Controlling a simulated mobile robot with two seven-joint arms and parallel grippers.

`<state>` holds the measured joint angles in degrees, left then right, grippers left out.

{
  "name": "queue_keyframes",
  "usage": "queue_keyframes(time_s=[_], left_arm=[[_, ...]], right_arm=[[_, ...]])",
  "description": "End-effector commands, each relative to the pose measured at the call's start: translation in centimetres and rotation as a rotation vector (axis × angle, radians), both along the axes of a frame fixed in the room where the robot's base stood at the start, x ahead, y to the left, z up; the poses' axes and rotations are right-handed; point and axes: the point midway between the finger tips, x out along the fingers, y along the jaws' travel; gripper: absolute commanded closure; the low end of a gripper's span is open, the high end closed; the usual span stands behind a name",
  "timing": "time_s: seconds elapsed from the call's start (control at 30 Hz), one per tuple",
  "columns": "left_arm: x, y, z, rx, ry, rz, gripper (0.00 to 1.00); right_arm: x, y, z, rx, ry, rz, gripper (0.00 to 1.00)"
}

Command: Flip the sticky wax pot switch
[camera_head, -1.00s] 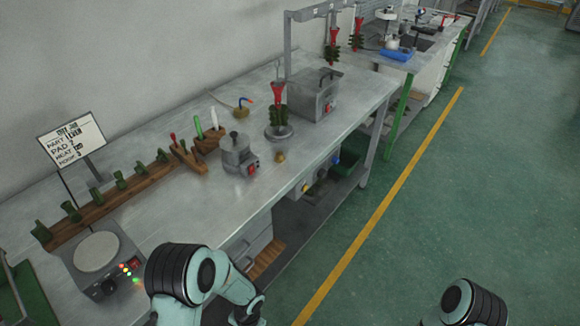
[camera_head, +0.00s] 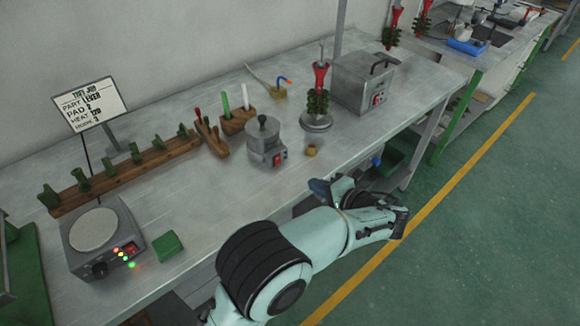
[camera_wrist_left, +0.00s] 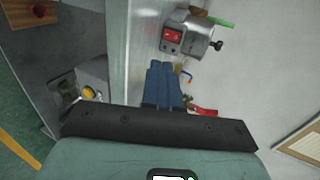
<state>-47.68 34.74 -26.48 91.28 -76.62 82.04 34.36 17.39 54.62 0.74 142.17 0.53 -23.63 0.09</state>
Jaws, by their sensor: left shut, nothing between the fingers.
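The small grey wax pot (camera_head: 268,146), with a black-knobbed lid, stands near the front edge of the bench. Its red switch (camera_head: 279,159) is on a box at its front right. The wrist view shows the pot (camera_wrist_left: 199,40) at the top with the red switch (camera_wrist_left: 172,36) facing the gripper. My left gripper (camera_head: 320,187) is at the bench's front edge, right of and nearer than the pot, apart from it. Its blue fingers (camera_wrist_left: 162,72) are shut and empty, below the switch in the wrist view. My right gripper is out of view.
A hot plate (camera_head: 92,230) with lit lamps and a green block (camera_head: 167,245) are at the left. A small brass cup (camera_head: 311,150) stands right of the pot. Behind are a wooden tool block (camera_head: 238,121) and a larger grey heater (camera_head: 363,83).

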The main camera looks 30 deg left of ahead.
Motion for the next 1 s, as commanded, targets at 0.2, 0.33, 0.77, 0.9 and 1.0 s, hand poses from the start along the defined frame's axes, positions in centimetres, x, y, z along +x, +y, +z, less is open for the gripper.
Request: queue_keyframes(time_s=[0.2,0.33,0.77,0.9,1.0], left_arm=[[0.1,0.4,-0.3,-0.001,0.003,0.0,1.0],[0.6,1.7,-0.9,0.0,0.005,0.002,1.0],[3.7,9.2,-4.4,-0.001,0.004,0.003,1.0],[4.5,11.0,-4.5,-0.002,0.004,0.001,1.0],[4.8,11.7,-4.6,-0.002,0.004,-0.001,1.0]], right_arm=[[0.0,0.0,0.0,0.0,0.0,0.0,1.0],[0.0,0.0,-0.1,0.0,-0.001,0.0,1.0],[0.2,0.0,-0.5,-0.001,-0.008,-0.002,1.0],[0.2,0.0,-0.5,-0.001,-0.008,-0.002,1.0],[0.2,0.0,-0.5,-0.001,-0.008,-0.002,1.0]])
